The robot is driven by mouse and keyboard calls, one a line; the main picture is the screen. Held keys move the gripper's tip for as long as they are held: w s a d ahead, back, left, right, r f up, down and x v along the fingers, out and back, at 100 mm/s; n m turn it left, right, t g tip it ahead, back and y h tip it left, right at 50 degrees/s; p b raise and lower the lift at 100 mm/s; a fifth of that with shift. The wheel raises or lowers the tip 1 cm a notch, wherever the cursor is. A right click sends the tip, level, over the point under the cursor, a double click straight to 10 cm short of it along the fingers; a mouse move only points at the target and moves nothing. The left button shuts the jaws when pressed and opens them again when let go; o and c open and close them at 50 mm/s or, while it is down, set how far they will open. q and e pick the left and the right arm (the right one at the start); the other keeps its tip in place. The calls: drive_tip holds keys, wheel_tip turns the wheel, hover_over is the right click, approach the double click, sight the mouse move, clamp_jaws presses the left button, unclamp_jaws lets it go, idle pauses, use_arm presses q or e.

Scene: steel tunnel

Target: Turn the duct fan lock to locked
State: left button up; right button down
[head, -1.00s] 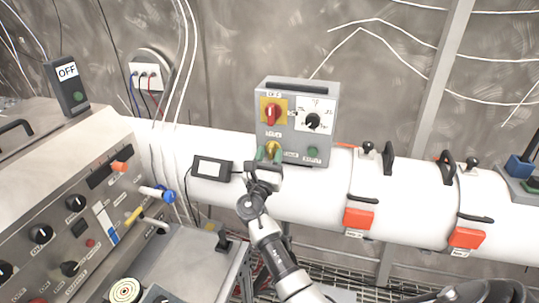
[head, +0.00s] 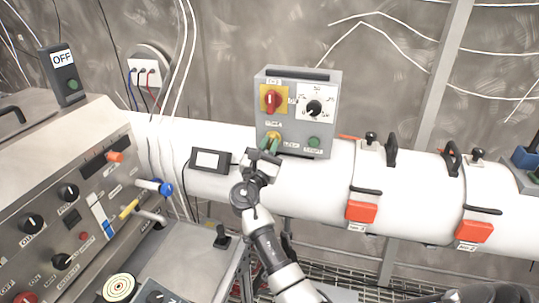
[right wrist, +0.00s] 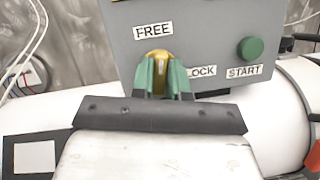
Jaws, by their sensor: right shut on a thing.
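The duct fan control box (head: 322,133) is grey and sits on top of the white duct. Its brass lock knob (right wrist: 157,57) is low on the front, with a FREE label (right wrist: 154,30) above it and a LOCK label (right wrist: 201,72) to its right. My right gripper (head: 270,143) is shut on the knob. In the right wrist view its green fingertips (right wrist: 161,77) stand on either side of the knob, hiding its lower part. The knob's exact pointing is hard to tell; it looks close to upright, toward FREE. My left gripper is out of view.
The box also carries a red switch (head: 270,100) on a yellow plate, a black dial (head: 314,107) and a green START button (right wrist: 250,49). A small screen (head: 210,161) lies left of the gripper. Orange-handled duct clamps (head: 361,212) are to the right.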

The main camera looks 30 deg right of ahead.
drive_tip(key=m+g+b, duration=0.1)
drive_tip(key=m+b, duration=0.1)
drive_tip(key=m, duration=0.1)
drive_tip(key=m+g+b, duration=0.2)
drive_tip(key=m+b, duration=0.1)
drive_tip(key=m+g+b, duration=0.1)
drive_tip(key=m+b, duration=0.2)
drive_tip(key=m, duration=0.1)
drive_tip(key=shift+w+f+g+h, duration=0.1)
drive_tip(key=shift+f+g+h, duration=0.2)
drive_tip(key=shift+h, duration=0.1)
drive_tip(key=m+g+b, duration=0.1)
drive_tip(key=m, duration=0.1)
drive_tip(key=m+b, duration=0.1)
drive_tip(key=m, duration=0.1)
drive_tip(key=shift+a+r+g+y+b, duration=0.1)
drive_tip(key=shift+r+g+y+b, duration=0.1)
drive_tip(key=shift+g+y+b, duration=0.15)
drive_tip(key=shift+r+m+g+y+b, duration=0.1)
drive_tip(key=shift+m+g+y+b, duration=0.45)
drive_tip(key=shift+m, duration=1.65)
drive_tip(key=c, duration=1.1)
unclamp_jaws()
drive_tip(key=b+v, duration=0.1)
drive_tip(key=v, duration=0.4)
drive_tip(key=b+v, duration=0.1)
drive_tip(key=v, duration=0.4)
drive_tip(key=shift+s+a+r, duration=0.2)
drive_tip(key=shift+a, duration=0.2)
